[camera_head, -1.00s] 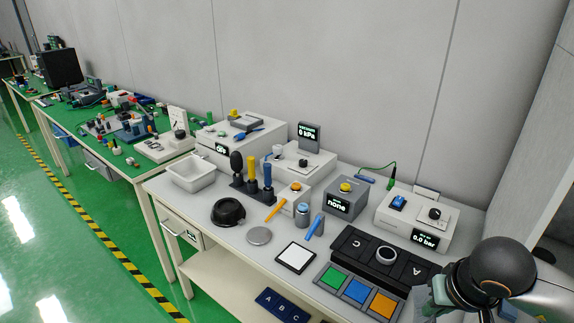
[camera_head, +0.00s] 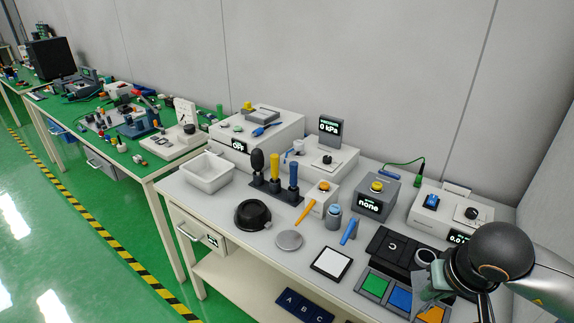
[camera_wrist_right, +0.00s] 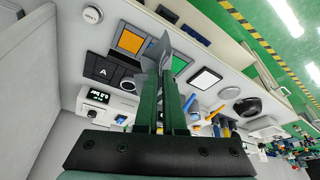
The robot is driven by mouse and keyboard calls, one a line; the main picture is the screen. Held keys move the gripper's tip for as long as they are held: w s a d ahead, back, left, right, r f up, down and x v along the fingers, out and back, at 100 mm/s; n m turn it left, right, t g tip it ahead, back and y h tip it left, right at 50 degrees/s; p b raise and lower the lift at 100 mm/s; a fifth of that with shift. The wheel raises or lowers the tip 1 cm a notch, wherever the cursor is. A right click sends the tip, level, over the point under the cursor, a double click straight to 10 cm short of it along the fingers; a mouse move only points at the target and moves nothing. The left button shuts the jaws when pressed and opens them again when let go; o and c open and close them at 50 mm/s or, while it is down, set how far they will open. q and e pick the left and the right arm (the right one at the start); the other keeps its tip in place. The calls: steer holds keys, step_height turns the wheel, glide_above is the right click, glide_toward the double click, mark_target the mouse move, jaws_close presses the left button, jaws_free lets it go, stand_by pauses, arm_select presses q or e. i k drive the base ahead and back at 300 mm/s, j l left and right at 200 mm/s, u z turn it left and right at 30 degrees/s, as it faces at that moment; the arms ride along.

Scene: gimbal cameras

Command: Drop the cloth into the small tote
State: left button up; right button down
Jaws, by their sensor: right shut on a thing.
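The small tote (camera_head: 207,174) is a white open bin at the back left of the near bench, and it looks empty. My right gripper (camera_head: 452,292) is at the lower right of the head view, over the right part of the bench near the coloured tiles. In the right wrist view, my right gripper (camera_wrist_right: 167,84) is shut on a thin grey sheet, the cloth (camera_wrist_right: 153,57), which sticks up past the fingertips. The cloth is far from the tote. In the head view the fingers are partly hidden by my wrist. My left gripper is not in view.
Between gripper and tote stand a black bowl (camera_head: 252,214), a rack of upright handled tools (camera_head: 273,184), a blue-topped jar (camera_head: 333,215) and a grey button box (camera_head: 376,196). A white-topped pad (camera_head: 331,262) and a grey disc (camera_head: 289,240) lie flat in front.

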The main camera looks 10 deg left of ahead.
mark_target(209, 172)
steer(key=i+j, duration=0.15)
steer(key=j, duration=0.3)
steer(key=i+j, duration=0.15)
steer(key=j, duration=0.3)
steer(key=i+j+z, duration=0.1)
steer(key=j, duration=0.35)
steer(key=i+j, duration=0.2)
steer(key=j, duration=0.25)
steer(key=i+j+z, duration=0.1)
steer(key=j, duration=0.35)
steer(key=i+j, duration=0.15)
steer(key=j, duration=0.3)
steer(key=i+j, duration=0.1)
steer(key=j, duration=0.35)
steer(key=i+j, duration=0.15)
steer(key=j, duration=0.2)
steer(key=i+j, duration=0.2)
steer(key=j, duration=0.2)
steer(key=i+j+z, duration=0.1)
steer(key=j, duration=0.25)
steer(key=i, duration=0.05)
